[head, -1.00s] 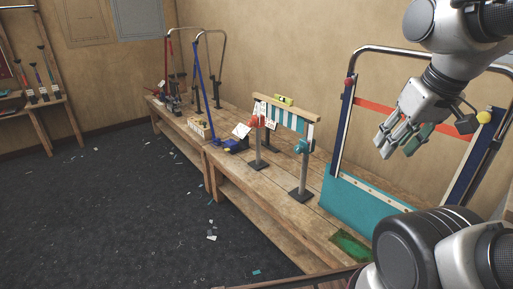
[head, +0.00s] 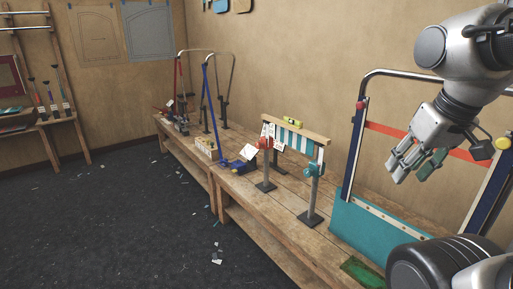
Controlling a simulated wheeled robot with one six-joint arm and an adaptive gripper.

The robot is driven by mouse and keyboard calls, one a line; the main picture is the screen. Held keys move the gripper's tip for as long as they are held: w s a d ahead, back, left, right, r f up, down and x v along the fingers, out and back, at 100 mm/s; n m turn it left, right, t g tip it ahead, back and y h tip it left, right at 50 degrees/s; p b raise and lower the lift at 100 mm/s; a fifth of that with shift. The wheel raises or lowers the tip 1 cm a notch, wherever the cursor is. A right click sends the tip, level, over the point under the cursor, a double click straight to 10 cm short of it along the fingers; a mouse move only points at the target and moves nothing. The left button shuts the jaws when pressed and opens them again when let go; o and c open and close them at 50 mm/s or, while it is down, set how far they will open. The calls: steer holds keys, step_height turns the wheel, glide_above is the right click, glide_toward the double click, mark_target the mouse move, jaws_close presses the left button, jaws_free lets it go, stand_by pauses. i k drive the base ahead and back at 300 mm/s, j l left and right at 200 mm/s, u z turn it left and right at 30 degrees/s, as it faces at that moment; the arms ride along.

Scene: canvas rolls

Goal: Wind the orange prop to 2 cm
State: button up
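The orange prop (head: 265,182) is an upright post with an orange-red head, standing on a dark foot on the wooden bench. White tags by its head partly hide it. A second post with a teal head (head: 312,171) stands to its right. The two posts hold a wooden bar (head: 295,130) with a blue-and-white striped cloth below it and a yellow-green level (head: 292,122) on top. The bar looks slightly lower at its right end in this slanted view. My gripper (head: 413,178) hangs at the right, apart from the posts; its fingers look spread and empty.
A large frame with a teal cloth (head: 385,225) stands on the bench at the right, behind my gripper. A blue frame (head: 209,100) and a small box (head: 207,148) stand farther left on the bench (head: 284,203). The dark floor (head: 120,220) at left is open, with scattered scraps.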

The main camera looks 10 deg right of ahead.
mark_target(258, 144)
steer(key=i+j+u, duration=0.15)
steer(key=i+j, duration=0.2)
steer(key=i+j+u, duration=0.2)
steer(key=i, duration=0.35)
steer(key=j, duration=0.1)
